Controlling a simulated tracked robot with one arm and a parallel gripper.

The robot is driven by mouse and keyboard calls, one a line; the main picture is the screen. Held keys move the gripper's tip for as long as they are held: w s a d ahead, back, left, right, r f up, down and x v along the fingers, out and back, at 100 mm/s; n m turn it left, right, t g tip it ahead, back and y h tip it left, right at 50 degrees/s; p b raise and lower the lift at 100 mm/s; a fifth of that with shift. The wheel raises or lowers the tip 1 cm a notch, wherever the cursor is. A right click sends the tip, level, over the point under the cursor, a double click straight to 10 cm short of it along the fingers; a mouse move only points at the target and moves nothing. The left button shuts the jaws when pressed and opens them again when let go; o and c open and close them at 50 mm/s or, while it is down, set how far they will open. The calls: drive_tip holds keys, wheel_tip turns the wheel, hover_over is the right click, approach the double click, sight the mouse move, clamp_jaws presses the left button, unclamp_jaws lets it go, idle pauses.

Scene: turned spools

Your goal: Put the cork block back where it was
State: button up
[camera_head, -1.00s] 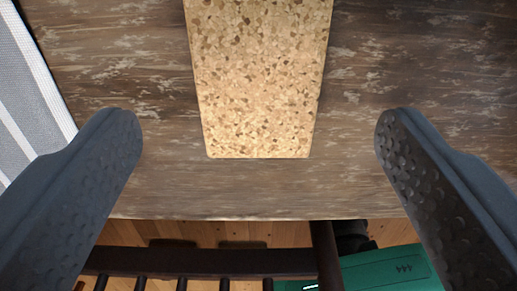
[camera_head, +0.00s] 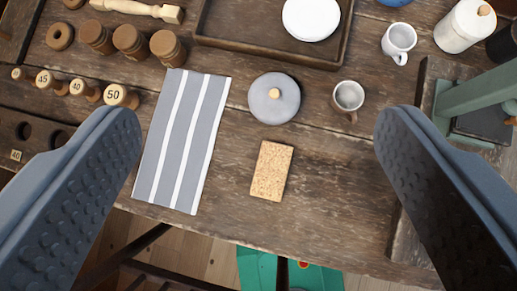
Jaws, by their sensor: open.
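The cork block (camera_head: 271,171) is a speckled tan rectangle lying flat on the worn wooden table, near its front edge and right of a striped cloth. My gripper (camera_head: 255,135) is open and empty, high above the table. Its two dark, dimpled fingers stand wide apart at the left and right of the view, with the cork block between them in the picture but well below. Nothing hides the block.
A grey striped cloth (camera_head: 183,140) lies left of the block. A grey lidded pot (camera_head: 274,98) and a cup (camera_head: 347,97) stand behind it. A tray (camera_head: 211,25) with a white disc (camera_head: 311,18) is at the back. Several wooden spools (camera_head: 131,41) stand at left. Table right of the block is clear.

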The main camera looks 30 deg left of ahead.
drive_tip(key=s+r+n+t, duration=0.1)
drive_tip(key=s+r+t, duration=0.2)
drive_tip(key=r, duration=0.7)
drive_tip(key=s+r+n+t, duration=0.1)
drive_tip(key=s+r+t, duration=0.2)
drive_tip(key=s+r, duration=0.4)
wheel_tip(320, 180, up, 4)
drive_tip(key=shift+s+r+y, duration=0.15)
drive_tip(key=shift+s+y, duration=0.15)
drive_tip(key=shift+s, duration=0.05)
drive_tip(key=shift+a, duration=0.1)
